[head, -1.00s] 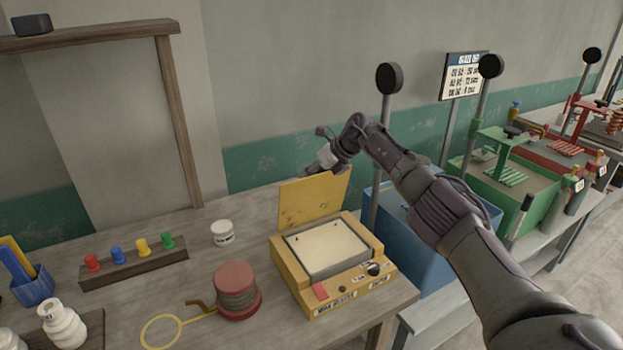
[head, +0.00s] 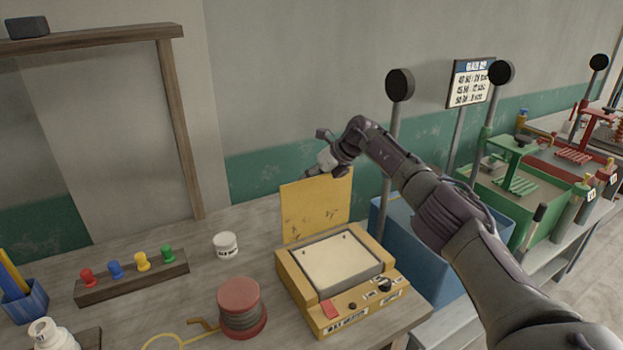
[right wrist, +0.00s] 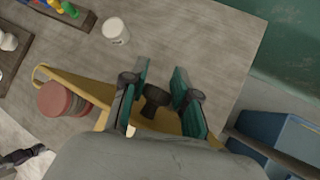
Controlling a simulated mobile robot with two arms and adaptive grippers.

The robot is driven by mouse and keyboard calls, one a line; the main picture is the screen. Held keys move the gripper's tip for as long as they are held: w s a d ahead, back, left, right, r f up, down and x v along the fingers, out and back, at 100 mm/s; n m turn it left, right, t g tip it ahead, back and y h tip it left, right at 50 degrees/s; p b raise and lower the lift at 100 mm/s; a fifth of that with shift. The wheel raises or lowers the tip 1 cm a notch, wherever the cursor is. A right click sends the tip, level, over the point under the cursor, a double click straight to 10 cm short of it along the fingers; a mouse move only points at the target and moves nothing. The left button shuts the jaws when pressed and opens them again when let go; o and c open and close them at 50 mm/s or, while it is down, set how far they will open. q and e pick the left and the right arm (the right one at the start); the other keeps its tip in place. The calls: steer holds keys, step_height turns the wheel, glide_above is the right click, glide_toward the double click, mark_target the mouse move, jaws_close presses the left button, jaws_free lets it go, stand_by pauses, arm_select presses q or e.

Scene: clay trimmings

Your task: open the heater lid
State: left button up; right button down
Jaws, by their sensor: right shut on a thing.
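The heater (head: 345,320) is a yellow box with a pale square plate (head: 335,262) on the bench. Its yellow heater lid (head: 316,210) stands about upright along the back edge, so the plate is uncovered. My right gripper (head: 322,158) is at the lid's top edge and is shut on the lid. In the right wrist view, a dark knob (right wrist: 155,98) sits between its fingers (right wrist: 162,88), with yellow behind it. The exact contact is not clear.
A white jar (head: 226,245) and a red spool (head: 240,305) stand left of the heater, with a peg rack (head: 130,285) further left. A blue bin (head: 405,240) and a dark-headed post (head: 400,85) are on the right. The wall is behind the lid.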

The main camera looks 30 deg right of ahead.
steer(key=c, duration=1.2)
jaws_free()
steer(key=shift+s+f, duration=0.1)
steer(key=shift+f, duration=0.45)
steer(key=shift+c, duration=0.2)
steer(key=o, duration=0.3)
steer(key=shift+w+f, duration=0.1)
steer(key=shift+w, duration=0.2)
steer(key=shift+o, duration=0.2)
steer(key=shift+s, duration=0.1)
steer(key=shift+d+r, duration=0.1)
steer(key=shift+r, duration=0.1)
steer(key=shift+s+d+r, duration=0.1)
steer(key=shift+r, duration=0.15)
steer(key=v, duration=1.1)
steer(key=shift+r, duration=0.2)
